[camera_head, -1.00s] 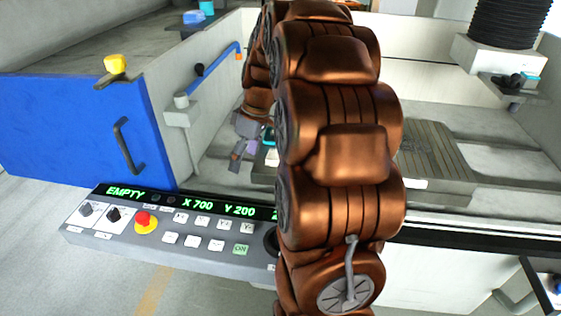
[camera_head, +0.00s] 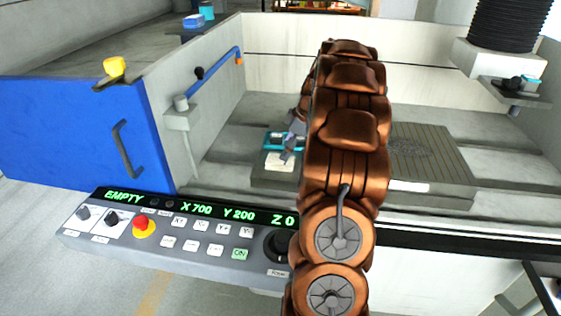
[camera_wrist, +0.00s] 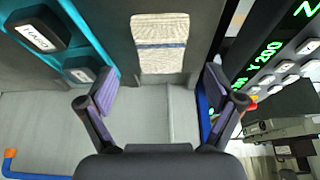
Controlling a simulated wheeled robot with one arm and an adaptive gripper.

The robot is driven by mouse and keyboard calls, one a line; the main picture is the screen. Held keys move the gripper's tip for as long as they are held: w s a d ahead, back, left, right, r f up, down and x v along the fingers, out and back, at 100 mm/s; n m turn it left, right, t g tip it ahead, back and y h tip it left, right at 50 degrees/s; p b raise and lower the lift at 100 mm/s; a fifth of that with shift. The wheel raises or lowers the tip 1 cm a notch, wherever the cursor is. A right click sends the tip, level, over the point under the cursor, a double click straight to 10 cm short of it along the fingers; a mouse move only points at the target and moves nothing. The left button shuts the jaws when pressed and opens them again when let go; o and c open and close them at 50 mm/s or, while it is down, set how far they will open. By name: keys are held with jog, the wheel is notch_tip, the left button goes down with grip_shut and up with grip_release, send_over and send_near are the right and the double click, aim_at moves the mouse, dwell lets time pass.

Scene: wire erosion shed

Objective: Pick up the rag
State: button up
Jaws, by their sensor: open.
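The rag (camera_wrist: 160,62) is a small folded beige cloth with a blue-grey stripe. It lies flat on a dark grey surface at the top middle of the wrist view. In the head view the rag (camera_head: 279,162) is a pale patch in front of a teal tray. My gripper (camera_wrist: 158,92) is open and empty, its two purple-padded fingers spread wide. The rag lies beyond the fingertips, roughly centred between them, with no visible contact. In the head view my gripper (camera_head: 291,148) is small, close to the rag, and partly hidden by my arm.
The teal tray (camera_wrist: 88,33) with dark labelled blocks lies left of the rag in the wrist view. The control panel (camera_head: 150,248) runs along the machine's front edge. A blue door (camera_head: 80,130) stands at left. A raised nozzle head (camera_head: 500,60) is at upper right.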

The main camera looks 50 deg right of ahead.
jog(key=shift+p+x, duration=0.65)
jog(key=shift+x, duration=1.7)
jog(key=c, duration=1.1)
jog(key=shift+c, duration=0.2)
jog(key=shift+r+b, duration=0.65)
jog(key=shift+r, duration=1.05)
jog(key=shift+s+a+r, duration=0.1)
jog(key=shift+s+a, duration=0.05)
jog(key=shift+a, duration=0.05)
jog(key=s+a+b, duration=0.1)
jog(key=s+a, duration=0.3)
jog(key=s, duration=0.2)
jog(key=s+a+r+b, duration=0.1)
jog(key=s+a+b, duration=0.1)
jog(key=s+a, duration=0.2)
jog(key=s, duration=0.3)
jog(key=shift+a+r, duration=0.2)
jog(key=shift+a, duration=0.15)
